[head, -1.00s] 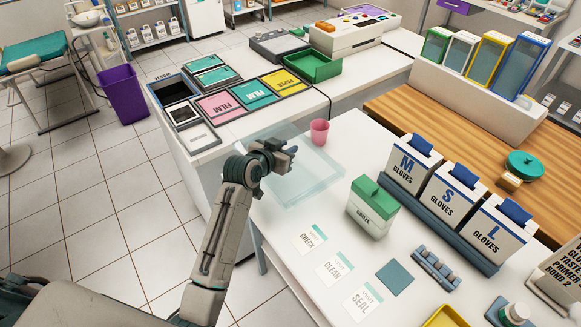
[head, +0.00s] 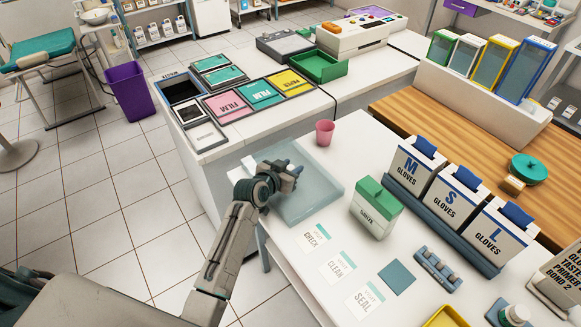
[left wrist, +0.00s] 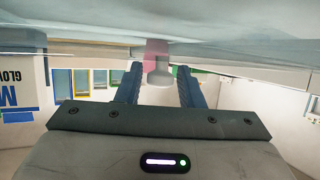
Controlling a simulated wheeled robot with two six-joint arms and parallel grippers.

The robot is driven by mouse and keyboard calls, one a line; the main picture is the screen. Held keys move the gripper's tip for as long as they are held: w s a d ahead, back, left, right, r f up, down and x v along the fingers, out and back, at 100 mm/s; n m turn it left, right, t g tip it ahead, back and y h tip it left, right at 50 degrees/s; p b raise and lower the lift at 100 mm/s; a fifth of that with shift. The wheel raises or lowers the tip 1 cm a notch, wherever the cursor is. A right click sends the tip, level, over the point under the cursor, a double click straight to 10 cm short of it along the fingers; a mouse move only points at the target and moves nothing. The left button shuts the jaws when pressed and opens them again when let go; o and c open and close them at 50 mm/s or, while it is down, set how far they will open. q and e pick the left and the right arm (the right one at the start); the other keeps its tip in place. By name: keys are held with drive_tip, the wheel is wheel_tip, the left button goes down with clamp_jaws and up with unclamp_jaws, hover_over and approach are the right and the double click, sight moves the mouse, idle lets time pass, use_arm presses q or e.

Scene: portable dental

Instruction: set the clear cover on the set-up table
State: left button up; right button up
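The clear cover (head: 312,205) is a pale, see-through square panel at the left end of the white set-up table (head: 335,160), in the head view. My left gripper (head: 290,176) is over its middle. In the left wrist view the fingers (left wrist: 160,80) stand a little apart, one on each side of a pale, knob-like piece, and seem closed on it. The cover's sheet (left wrist: 90,22) spreads across the top of that view. I cannot tell whether the cover touches the tabletop. My right gripper is not in view.
A pink cup (head: 325,133) stands just beyond the cover; it also shows in the left wrist view (left wrist: 156,48). A green-lidded box (head: 376,207) and printed cards (head: 341,264) are to the right. Glove boxes (head: 418,168) stand farther right.

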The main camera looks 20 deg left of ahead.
use_arm(q)
drive_tip(key=shift+o, duration=0.6)
drive_tip(key=shift+r, duration=0.1)
drive_tip(key=b+v, duration=0.1)
drive_tip(key=v, duration=0.9)
drive_tip(key=shift+s+a, duration=0.15)
drive_tip(key=shift+s, duration=0.15)
drive_tip(key=shift+b+v, duration=0.3)
drive_tip(key=shift+v, duration=0.45)
drive_tip(key=shift+w+r, duration=0.1)
